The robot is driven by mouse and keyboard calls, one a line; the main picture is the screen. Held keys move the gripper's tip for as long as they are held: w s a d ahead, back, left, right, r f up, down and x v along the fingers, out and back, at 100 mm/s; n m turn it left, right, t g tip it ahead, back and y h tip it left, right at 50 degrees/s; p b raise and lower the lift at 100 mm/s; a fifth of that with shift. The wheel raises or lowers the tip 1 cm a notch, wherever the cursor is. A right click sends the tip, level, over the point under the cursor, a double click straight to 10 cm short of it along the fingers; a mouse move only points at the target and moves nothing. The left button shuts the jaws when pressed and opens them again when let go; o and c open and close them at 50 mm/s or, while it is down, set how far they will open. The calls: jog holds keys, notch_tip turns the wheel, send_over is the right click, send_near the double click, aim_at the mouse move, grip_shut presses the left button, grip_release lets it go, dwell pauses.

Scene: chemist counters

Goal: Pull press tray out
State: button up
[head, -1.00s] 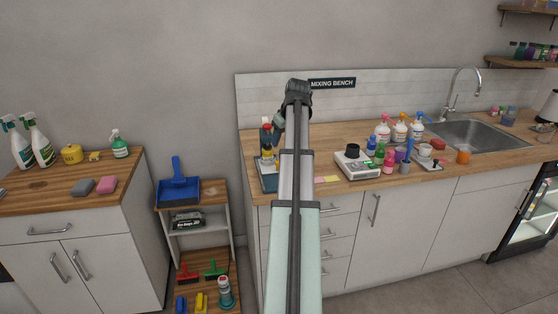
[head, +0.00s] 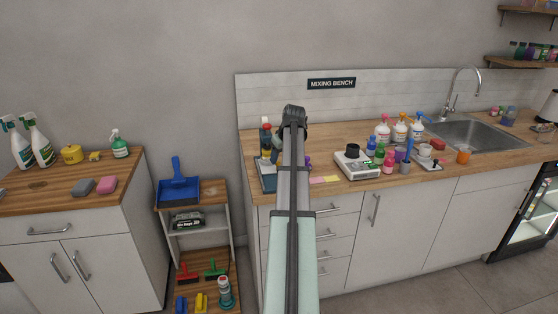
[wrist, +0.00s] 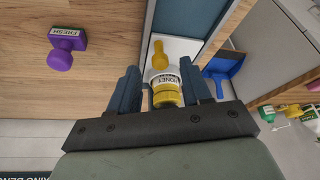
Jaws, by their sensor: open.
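My gripper (wrist: 157,84) is open in the wrist view, its two blue-grey fingers on either side of a yellow bottle with a white label (wrist: 165,85). I cannot tell if they touch it. The bottle is on a narrow white surface, perhaps the press tray (wrist: 178,50), beside a blue-grey slab (wrist: 185,18). In the head view a dark blue-grey flat unit (head: 268,184), perhaps the press, sits at the bench's front left corner. Dark bottles (head: 265,128) stand behind it. My arm hides the fingertips and part of this corner there.
A purple stamp (wrist: 66,50) stands on the wooden bench left of my gripper in the wrist view. Sticky notes (head: 324,179) and a white scale (head: 356,167) lie to the right. A blue dustpan (head: 179,190) is on the shelf unit left of the bench.

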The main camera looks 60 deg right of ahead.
jog(key=shift+x, duration=1)
grip_shut()
